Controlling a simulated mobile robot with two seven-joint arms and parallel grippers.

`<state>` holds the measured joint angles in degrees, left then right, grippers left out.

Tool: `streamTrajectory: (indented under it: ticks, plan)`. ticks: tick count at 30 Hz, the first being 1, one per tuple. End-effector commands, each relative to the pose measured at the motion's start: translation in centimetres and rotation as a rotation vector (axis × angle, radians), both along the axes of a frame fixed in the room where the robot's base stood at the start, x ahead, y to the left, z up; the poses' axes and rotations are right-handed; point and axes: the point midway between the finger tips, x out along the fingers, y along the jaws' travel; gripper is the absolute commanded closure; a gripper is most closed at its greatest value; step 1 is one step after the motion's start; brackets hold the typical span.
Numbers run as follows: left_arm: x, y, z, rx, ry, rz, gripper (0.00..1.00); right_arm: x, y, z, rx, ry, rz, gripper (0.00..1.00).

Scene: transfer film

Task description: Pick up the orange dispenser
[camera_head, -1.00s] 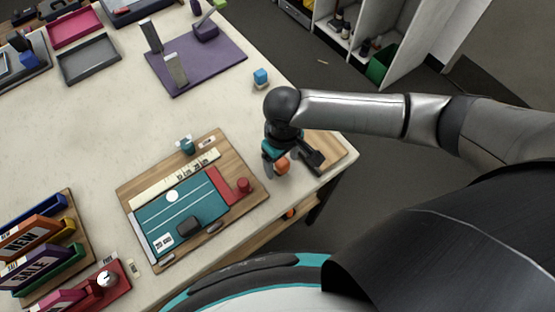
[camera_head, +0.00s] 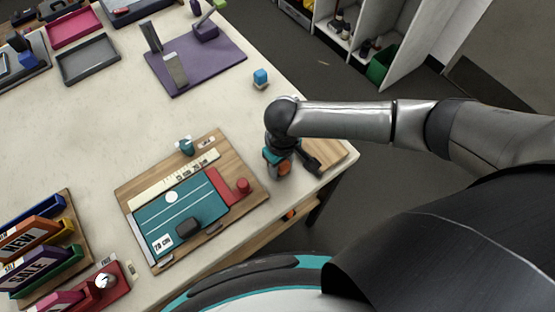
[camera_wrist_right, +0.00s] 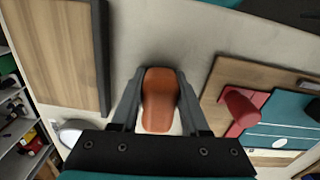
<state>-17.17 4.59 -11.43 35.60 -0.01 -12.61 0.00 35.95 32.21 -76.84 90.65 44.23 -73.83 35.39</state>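The orange dispenser (camera_head: 284,169) is near the table's front right edge, largely hidden by my right gripper in the head view. In the right wrist view the orange dispenser (camera_wrist_right: 158,100) lies between the two grey fingers of my right gripper (camera_wrist_right: 160,78). The fingers press against both its sides, so the gripper is shut on it. In the head view my right gripper (camera_head: 280,166) points down at the table. I cannot tell whether the dispenser is clear of the tabletop. My left gripper is not in view.
A wooden board with a teal mat (camera_head: 180,215) and a red cylinder (camera_head: 243,185) lies just left of the gripper. Another wooden board (camera_head: 328,150) is on its right at the table edge. A blue-topped item (camera_head: 260,77) stands behind. The table middle is clear.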

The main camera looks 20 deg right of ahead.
Motion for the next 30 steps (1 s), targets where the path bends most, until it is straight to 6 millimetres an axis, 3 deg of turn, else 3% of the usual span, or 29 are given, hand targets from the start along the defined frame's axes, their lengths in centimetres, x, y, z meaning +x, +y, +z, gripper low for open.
streamTrajectory:
  ticks: [2,11,23,30]
  plan:
    - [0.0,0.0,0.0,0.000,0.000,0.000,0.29,0.0,0.0,0.0,0.000,0.000,0.000,0.66]
    - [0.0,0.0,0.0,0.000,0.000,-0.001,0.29,0.0,0.0,0.0,0.000,0.000,0.000,1.00]
    - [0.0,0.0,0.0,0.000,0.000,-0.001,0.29,0.0,0.0,0.1,0.000,-0.001,0.000,1.00]
    - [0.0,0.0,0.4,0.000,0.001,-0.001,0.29,0.1,0.1,1.9,0.002,-0.002,0.000,1.00]
